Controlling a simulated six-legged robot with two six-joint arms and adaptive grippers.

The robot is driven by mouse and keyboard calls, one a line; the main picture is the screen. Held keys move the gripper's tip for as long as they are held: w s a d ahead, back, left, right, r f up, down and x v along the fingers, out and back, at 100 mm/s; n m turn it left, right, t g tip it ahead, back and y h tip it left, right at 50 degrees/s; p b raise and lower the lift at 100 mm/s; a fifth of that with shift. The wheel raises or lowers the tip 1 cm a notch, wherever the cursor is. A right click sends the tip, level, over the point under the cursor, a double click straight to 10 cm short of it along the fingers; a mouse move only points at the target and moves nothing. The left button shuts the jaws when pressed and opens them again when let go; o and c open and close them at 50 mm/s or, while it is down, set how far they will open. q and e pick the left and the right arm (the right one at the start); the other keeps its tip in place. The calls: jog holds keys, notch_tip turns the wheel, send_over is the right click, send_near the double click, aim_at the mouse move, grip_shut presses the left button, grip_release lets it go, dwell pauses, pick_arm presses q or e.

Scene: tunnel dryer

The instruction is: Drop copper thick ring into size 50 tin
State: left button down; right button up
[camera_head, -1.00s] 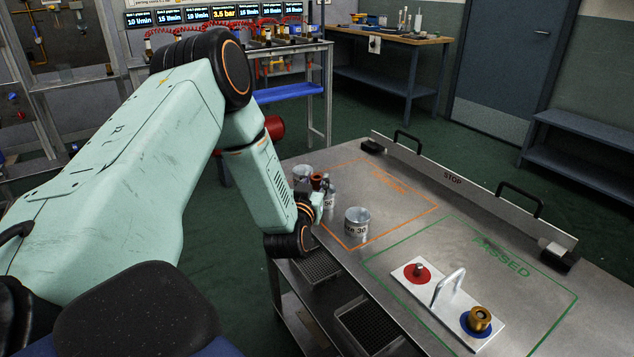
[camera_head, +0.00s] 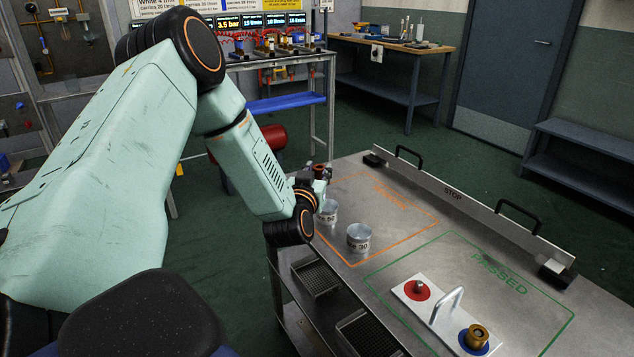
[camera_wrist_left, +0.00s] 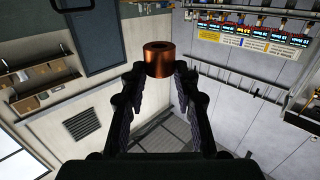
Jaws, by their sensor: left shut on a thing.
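The copper thick ring (camera_head: 320,171) is held up in my left gripper (camera_head: 319,182), at the far left corner of the steel table. In the left wrist view the copper ring (camera_wrist_left: 159,62) sits between the two fingertips (camera_wrist_left: 159,73), which are shut on it. Its round hole shows at the top. The size 50 tin (camera_head: 327,214) stands upright on the table, just below and in front of the ring in the head view. My gripper partly covers this tin and its label. My right gripper is not in view.
A size 30 tin (camera_head: 359,240) stands close to the right of the size 50 tin. A white plate (camera_head: 441,315) with a handle, a red spot and a blue spot lies inside the green PASSED outline. A STOP bar (camera_head: 455,196) edges the table.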

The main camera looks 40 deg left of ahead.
pick_arm(q)
jog(key=shift+r+p, duration=0.3)
jog(key=shift+r, duration=0.95)
